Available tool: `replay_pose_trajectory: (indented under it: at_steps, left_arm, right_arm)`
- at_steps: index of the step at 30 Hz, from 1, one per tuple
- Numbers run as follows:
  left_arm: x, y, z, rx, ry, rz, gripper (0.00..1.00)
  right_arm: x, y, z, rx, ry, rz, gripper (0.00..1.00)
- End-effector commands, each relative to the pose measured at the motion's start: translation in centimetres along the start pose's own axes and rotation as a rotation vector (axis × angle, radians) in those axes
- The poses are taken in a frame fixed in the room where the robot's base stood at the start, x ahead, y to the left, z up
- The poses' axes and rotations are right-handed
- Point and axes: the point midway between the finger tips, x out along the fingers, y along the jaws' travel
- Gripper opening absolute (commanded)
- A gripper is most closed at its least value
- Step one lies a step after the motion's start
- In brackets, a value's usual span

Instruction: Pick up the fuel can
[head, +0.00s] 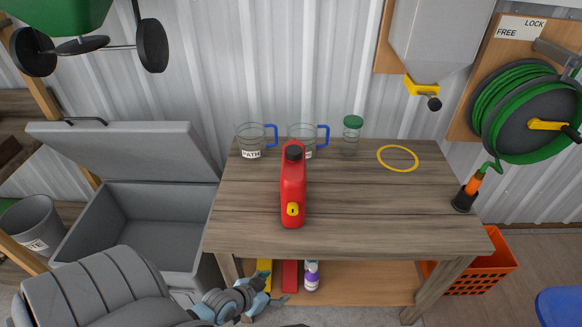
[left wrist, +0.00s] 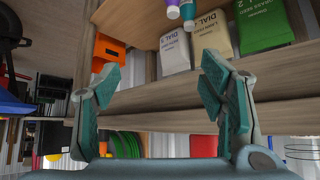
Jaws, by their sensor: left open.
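The red fuel can (head: 292,190) with a black cap and a yellow patch stands upright on the wooden workbench (head: 350,225), left of its middle. My left gripper (head: 272,289) is open and empty, low in front of the bench's front edge and below the can. In the left wrist view its two fingers (left wrist: 165,95) are spread with nothing between them. That view looks upside down toward the bench; a red patch (left wrist: 203,145) past the bench edge may be the can. My right gripper is not in view.
Two clear jugs with blue handles (head: 251,140) stand behind the can, with a green-lidded jar (head: 352,135) beside them. A yellow ring (head: 398,158) lies to the right. A grey open chest (head: 150,225) is left; an orange crate (head: 485,265) is right. The bench's front right is clear.

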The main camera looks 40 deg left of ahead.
Motion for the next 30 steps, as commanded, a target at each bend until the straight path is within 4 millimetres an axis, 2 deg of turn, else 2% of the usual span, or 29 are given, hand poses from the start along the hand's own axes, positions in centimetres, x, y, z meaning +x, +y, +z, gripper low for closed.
replay_pose_trajectory:
  at_steps: [1,3,6,9,12,21,25,30]
  left_arm:
    - [-2.5,-1.2,-6.1,0.013,0.137,0.010,0.64]
    - [-4.8,-3.6,-12.8,0.004,0.347,-0.007,0.64]
    - [-8.8,-7.5,-20.5,-0.027,0.594,-0.070,0.64]
    - [-12.0,-10.4,-25.0,-0.063,0.746,-0.136,0.64]
    - [-12.5,-11.8,-27.1,-0.083,0.802,-0.168,0.64]
    - [-7.2,-13.2,-32.0,-0.087,0.804,-0.169,0.64]
    - [-6.3,-13.5,-33.2,-0.088,0.803,-0.167,0.64]
    - [-4.4,-14.3,-35.8,-0.088,0.803,-0.167,0.64]
  right_arm:
    - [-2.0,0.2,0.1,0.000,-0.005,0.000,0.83]
    - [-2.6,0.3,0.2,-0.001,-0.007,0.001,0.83]
    - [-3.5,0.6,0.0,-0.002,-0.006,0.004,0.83]
    - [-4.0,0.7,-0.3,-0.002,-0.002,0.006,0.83]
    - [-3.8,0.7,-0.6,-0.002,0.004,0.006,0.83]
    - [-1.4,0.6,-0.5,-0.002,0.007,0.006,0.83]
    - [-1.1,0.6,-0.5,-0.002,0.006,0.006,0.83]
    - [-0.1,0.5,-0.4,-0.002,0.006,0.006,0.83]
